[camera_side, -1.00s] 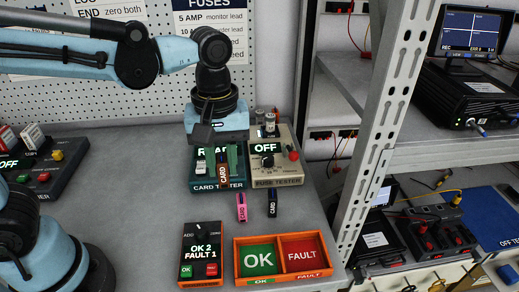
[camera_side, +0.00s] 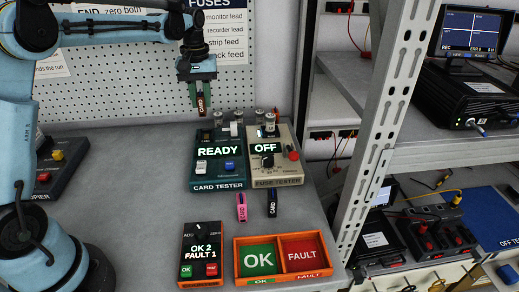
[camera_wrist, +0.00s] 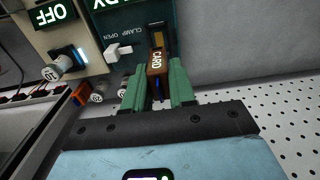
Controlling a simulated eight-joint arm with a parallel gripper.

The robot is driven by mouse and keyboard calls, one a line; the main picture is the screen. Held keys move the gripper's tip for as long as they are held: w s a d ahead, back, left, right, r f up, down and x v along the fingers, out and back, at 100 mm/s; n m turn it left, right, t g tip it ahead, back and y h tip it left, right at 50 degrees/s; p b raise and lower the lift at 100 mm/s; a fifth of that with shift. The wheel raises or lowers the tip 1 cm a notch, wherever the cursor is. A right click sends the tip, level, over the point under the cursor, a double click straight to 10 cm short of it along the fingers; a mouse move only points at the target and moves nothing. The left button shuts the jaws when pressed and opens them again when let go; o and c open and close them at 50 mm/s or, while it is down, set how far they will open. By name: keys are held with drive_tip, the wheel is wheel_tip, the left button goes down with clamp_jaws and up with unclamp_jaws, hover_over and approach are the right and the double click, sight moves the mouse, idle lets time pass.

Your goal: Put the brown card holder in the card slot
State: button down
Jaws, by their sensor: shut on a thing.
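The brown card holder (camera_side: 201,104), marked CARD, hangs upright in my gripper (camera_side: 202,92), well above the bench and the card tester. In the wrist view it shows (camera_wrist: 157,62) between the two green fingers of my gripper (camera_wrist: 158,84), which are shut on it. The teal card tester (camera_side: 231,184) reads READY, with a white and a blue button on its face. In the wrist view, a dark, yellow-edged opening (camera_wrist: 155,34), apparently the card slot, is beside the words CLAMP OPEN. The holder overlaps its near end in that view but is apart from it in the side view.
The fuse tester (camera_side: 285,178), reading OFF, stands right of the card tester. A pink card holder (camera_side: 241,206) and a dark one (camera_side: 272,203) are in front. An orange OK/FAULT tray (camera_side: 325,245) and a counter box (camera_side: 188,255) stand nearer. A metal rack post (camera_side: 376,120) rises at right.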

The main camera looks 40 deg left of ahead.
sight(203, 114)
drive_tip(key=shift+f, duration=2.55)
drive_tip(key=shift+f, duration=1.2)
idle(1.2)
drive_tip(key=shift+c, duration=2.3)
unclamp_jaws()
drive_tip(key=shift+r, duration=3.5)
